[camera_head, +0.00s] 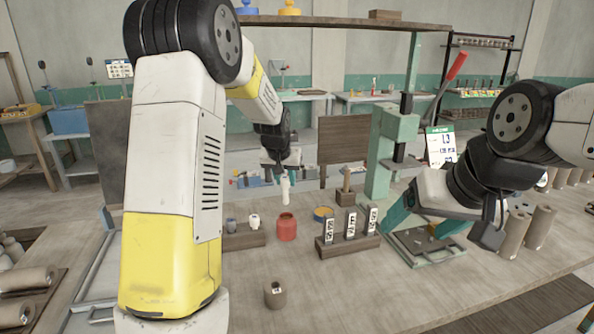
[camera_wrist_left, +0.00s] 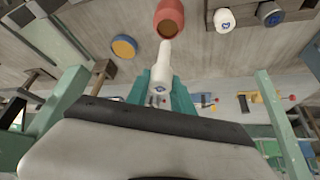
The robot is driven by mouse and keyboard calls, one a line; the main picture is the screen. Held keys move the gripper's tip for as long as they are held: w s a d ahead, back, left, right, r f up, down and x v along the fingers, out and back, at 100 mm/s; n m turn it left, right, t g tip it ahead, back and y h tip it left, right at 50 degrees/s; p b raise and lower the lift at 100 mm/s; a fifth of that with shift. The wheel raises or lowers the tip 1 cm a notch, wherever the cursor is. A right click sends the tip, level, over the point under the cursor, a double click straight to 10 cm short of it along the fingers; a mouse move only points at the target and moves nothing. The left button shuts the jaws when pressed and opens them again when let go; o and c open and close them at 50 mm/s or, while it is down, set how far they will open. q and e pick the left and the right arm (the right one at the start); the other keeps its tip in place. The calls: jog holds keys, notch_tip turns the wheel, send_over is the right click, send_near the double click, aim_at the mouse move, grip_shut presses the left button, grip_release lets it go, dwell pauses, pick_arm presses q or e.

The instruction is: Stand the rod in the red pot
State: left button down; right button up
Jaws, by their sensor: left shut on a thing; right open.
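The red pot (camera_head: 287,229) stands upright on the table, its mouth open. It also shows at the top of the left wrist view (camera_wrist_left: 167,10). My left gripper (camera_head: 284,171) is shut on the white rod (camera_head: 285,191) and holds it upright, its lower end just above the pot's rim in the head view. In the left wrist view the rod (camera_wrist_left: 162,68) sits between the teal fingers, its narrow tip beside the pot's mouth; the exact gap is unclear. My right gripper (camera_head: 424,222) is open and empty at the right, over a metal plate.
A wooden block (camera_head: 243,238) with small jars is left of the pot. A blue-and-yellow round dish (camera_head: 323,214) and a rack (camera_head: 347,246) of labelled pieces are to its right. A brown cup (camera_head: 275,295) stands in front. A green lever press (camera_head: 384,150) rises behind.

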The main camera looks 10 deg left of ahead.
pick_arm(q)
jog(key=shift+w+f, duration=0.2)
jog(key=shift+s+f, duration=0.2)
jog(key=shift+f, duration=2.75)
jog(key=shift+s+f, duration=0.15)
jog(key=shift+f, duration=2.75)
jog(key=c, duration=1)
grip_release()
jog(key=shift+c, duration=0.2)
jog(key=shift+w+r+v, duration=0.1)
jog(key=shift+w+v, duration=0.05)
jog(key=shift+v, duration=1.25)
jog(key=shift+w+r+v, duration=0.1)
jog(key=shift+w+v, duration=0.05)
jog(key=shift+v, duration=1.3)
jog(key=shift+w+r+v, duration=0.1)
jog(key=shift+w+v, duration=0.05)
jog(key=shift+v, duration=1.25)
jog(key=shift+s, duration=0.1)
